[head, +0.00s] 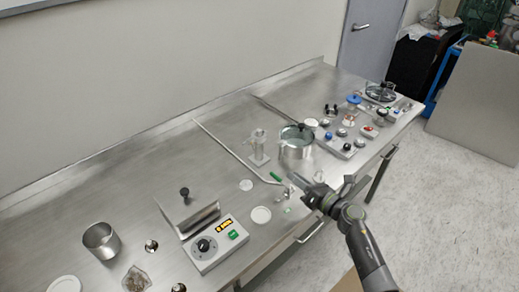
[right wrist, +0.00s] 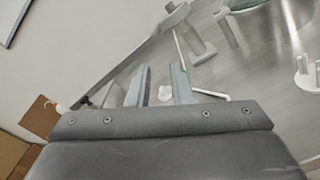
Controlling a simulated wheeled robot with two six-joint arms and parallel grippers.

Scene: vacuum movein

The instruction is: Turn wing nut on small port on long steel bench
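A round steel vessel (head: 297,150) with a glassy top stands on the long steel bench (head: 105,185). Its lower part shows at the top of the right wrist view (right wrist: 268,28), with a short pale stub (right wrist: 228,30) beside it. I cannot make out the small port or its wing nut for certain. My right gripper (head: 294,184) is over the bench's front edge, in front of the vessel and apart from it. In the right wrist view its two fingers (right wrist: 160,86) are spread with nothing held between them. My left gripper is not in view.
A clear upright column (head: 258,148) stands left of the vessel. A control box (head: 216,243) with a knob and green button sits at the front, near a steel cup (head: 101,241). Several small fittings crowd the bench right of the vessel. The back left of the bench is clear.

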